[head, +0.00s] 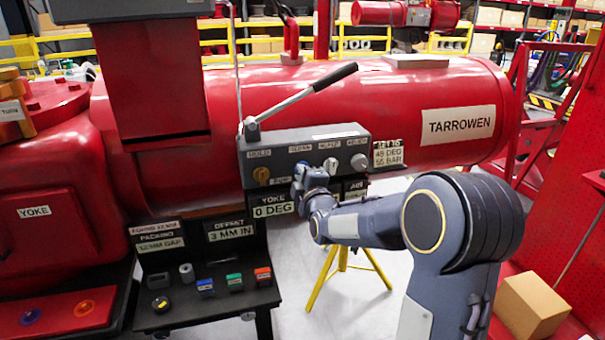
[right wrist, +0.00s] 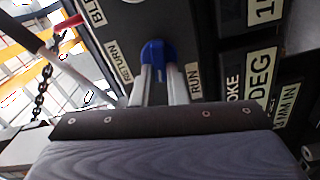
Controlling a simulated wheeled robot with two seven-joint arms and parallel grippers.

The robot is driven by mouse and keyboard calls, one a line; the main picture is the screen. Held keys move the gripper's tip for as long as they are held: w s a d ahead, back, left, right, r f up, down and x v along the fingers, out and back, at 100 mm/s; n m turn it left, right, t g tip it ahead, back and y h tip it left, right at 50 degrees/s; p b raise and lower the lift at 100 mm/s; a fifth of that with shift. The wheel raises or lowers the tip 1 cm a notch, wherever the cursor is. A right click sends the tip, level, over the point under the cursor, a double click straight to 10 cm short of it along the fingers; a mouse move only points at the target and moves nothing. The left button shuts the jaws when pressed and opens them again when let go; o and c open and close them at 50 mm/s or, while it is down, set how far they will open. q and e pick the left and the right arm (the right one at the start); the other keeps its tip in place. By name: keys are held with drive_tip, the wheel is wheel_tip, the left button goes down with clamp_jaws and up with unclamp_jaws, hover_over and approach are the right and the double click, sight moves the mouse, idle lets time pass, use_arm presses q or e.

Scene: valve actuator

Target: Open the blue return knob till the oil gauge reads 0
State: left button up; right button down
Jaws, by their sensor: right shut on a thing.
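The blue return knob (right wrist: 156,52) sits on the dark face of the control box, between the printed words RETURN and RUN in the right wrist view. My right gripper (right wrist: 158,72) is shut on it, one pale finger on each side. In the head view my right gripper (head: 300,178) is at the front of the grey control box (head: 318,146) and mostly hides the knob. I cannot make out the oil gauge reading; a display (head: 355,187) under the box is partly blocked by my arm. My left gripper is not in view.
The yoke display (head: 272,206) reads 0 DEG. A small black shelf (head: 215,305) holds several parts. A cardboard box (head: 531,306) stands lower right.

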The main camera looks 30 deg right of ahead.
drive_tip(key=shift+f+n, duration=0.1)
drive_tip(key=shift+n, duration=0.5)
drive_tip(key=c, duration=1.4)
unclamp_jaws()
drive_tip(key=shift+c, duration=0.2)
drive_tip(key=v, duration=0.7)
drive_tip(key=shift+s+a+p, duration=0.15)
drive_tip(key=shift+s+p, duration=0.15)
drive_tip(key=shift+s, duration=0.1)
